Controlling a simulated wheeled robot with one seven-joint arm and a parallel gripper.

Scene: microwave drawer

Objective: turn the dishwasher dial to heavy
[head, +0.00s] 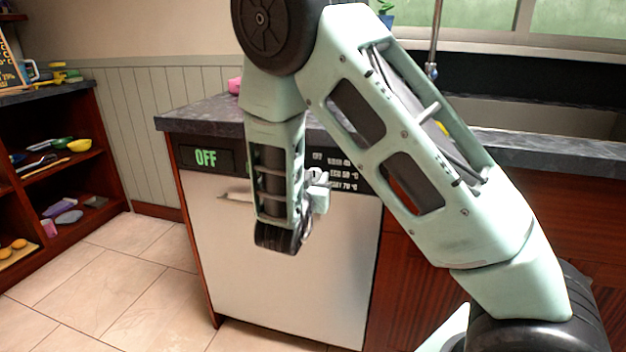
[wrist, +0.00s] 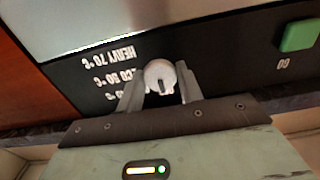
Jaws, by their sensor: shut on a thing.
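The dishwasher (head: 275,275) has a white front and a black control panel under a dark counter. Its display (head: 206,157) reads OFF in green. The round pale dial (wrist: 159,75) shows in the wrist view with a dark pointer mark, between my two fingers. My gripper (wrist: 160,88) is shut on the dial, one finger at each side. Printed labels beside the dial, upside down in the wrist view, include HEAVY 70 °C (wrist: 108,57) and ECO 50 °C. In the head view my gripper (head: 318,178) is at the panel, and my arm hides part of the panel.
A green button (wrist: 298,36) sits on the panel near the word GO. The dishwasher's handle (head: 233,197) is below the panel. Open shelves (head: 62,175) with utensils stand at the left. The tiled floor (head: 110,290) between is clear.

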